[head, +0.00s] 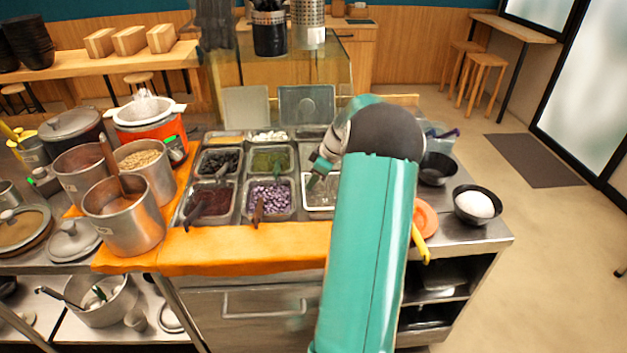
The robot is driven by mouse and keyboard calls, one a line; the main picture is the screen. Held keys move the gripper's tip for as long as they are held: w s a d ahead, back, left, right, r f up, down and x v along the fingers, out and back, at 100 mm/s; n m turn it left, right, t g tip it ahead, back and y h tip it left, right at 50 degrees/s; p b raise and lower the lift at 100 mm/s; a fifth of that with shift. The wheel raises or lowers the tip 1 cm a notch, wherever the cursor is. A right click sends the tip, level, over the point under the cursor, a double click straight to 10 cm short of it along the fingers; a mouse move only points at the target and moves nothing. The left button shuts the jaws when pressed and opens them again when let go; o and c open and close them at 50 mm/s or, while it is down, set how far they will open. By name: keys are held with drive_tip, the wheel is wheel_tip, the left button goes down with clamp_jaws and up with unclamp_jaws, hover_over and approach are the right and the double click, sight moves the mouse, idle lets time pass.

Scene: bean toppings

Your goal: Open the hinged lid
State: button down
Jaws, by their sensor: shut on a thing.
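A light grey panel (246,107) stands raised at the back left of the topping counter. A darker grey panel (306,104) with a lighter middle stands raised to its right; both look like hinged lids. My gripper (322,168) is low over the right front metal tray (321,203), in front of and apart from both panels. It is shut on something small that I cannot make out. My teal arm comes up from the bottom and hides the counter's right part, including any lid there.
Topping trays (270,198) with spoons fill the counter. Metal pots (125,214) stand at left. A dark bowl with a white ball (476,204) sits at the right edge, near an orange plate (425,217).

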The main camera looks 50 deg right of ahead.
sight(331, 190)
drive_tip(key=shift+s+d+r+t+y, duration=0.15)
drive_tip(key=shift+r+t, duration=0.05)
drive_tip(key=shift+r, duration=0.15)
drive_tip(key=shift+s+d+r+t+y, duration=0.1)
drive_tip(key=shift+s+r+t+y, duration=0.1)
drive_tip(key=shift+r, duration=0.1)
drive_tip(key=shift+s+d+r+m+t+y, duration=0.2)
drive_tip(key=shift+s+d+r+t+y, duration=1)
drive_tip(key=shift+s+d+t, duration=0.35)
drive_tip(key=shift+s+d+r+m+t+y, duration=0.2)
drive_tip(key=shift+s+d+r+t+y, duration=1)
drive_tip(key=shift+s, duration=0.5)
drive_tip(key=shift+s+d+r+m+t+y, duration=0.2)
drive_tip(key=shift+s+d+r+t+y, duration=0.75)
drive_tip(key=shift+s+d+r+t, duration=0.5)
drive_tip(key=shift+s+d+f, duration=0.15)
drive_tip(key=shift+s, duration=0.15)
drive_tip(key=shift+f, duration=0.1)
drive_tip(key=c, duration=1.1)
unclamp_jaws()
drive_tip(key=shift+w, duration=0.15)
drive_tip(key=shift+o, duration=0.2)
drive_tip(key=v, duration=1.3)
drive_tip(key=shift+s, duration=0.45)
